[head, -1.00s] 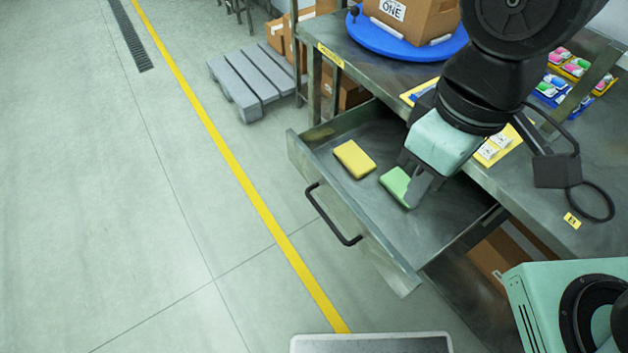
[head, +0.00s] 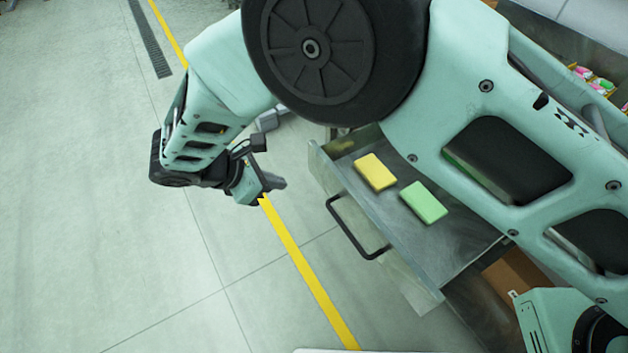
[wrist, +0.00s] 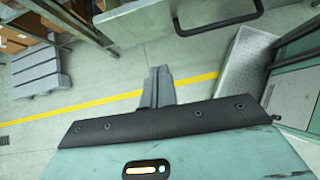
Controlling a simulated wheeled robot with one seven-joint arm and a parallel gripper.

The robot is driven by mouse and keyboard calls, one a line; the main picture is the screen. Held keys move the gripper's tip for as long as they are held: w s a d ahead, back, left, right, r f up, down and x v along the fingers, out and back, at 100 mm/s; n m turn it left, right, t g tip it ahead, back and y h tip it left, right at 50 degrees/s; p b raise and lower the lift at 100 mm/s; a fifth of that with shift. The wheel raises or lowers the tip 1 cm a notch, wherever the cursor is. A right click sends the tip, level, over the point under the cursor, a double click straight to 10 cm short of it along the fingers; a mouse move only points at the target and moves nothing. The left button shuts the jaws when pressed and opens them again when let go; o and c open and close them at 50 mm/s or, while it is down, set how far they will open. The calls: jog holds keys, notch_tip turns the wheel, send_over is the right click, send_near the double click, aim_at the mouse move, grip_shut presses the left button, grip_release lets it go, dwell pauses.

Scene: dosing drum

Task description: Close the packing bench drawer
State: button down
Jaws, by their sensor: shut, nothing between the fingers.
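The packing bench drawer (head: 400,262) stands pulled out in the head view, with a dark bar handle (head: 352,232) on its front. A yellow block (head: 375,172) and a green block (head: 424,202) lie inside it, side by side and apart. My gripper (head: 277,184) is shut and empty, out over the floor to the left of the drawer front, apart from the handle. In the wrist view my gripper (wrist: 157,78) points over the floor, and the handle (wrist: 222,30) shows at the top. My arm hides much of the drawer's inner right side and the bench.
A yellow floor line (head: 300,268) runs past the drawer front. The floor to the left is clear. A grey pallet (wrist: 38,70) stands at the left in the wrist view. A cardboard box (head: 520,278) is under the bench. Small coloured packs (head: 597,82) lie on the bench top.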

jog(key=f, duration=0.1)
jog(key=p, duration=0.3)
send_near(327, 184)
jog(key=shift+n, duration=0.3)
jog(key=x, duration=0.4)
jog(key=shift+f, duration=0.6)
jog(key=shift+w+d+f, duration=0.1)
jog(key=shift+w+d, duration=0.2)
jog(key=shift+d, duration=0.15)
jog(key=w+d, duration=0.5)
jog(key=d, duration=0.2)
jog(key=w+d+b, duration=0.1)
jog(key=w+d, duration=0.4)
jog(key=d, duration=0.3)
jog(key=w+d+b, duration=0.1)
jog(key=w+d, duration=0.4)
jog(key=d, duration=0.2)
jog(key=shift+d, duration=0.15)
jog(key=shift+w+d, duration=0.2)
jog(key=shift+d, duration=0.15)
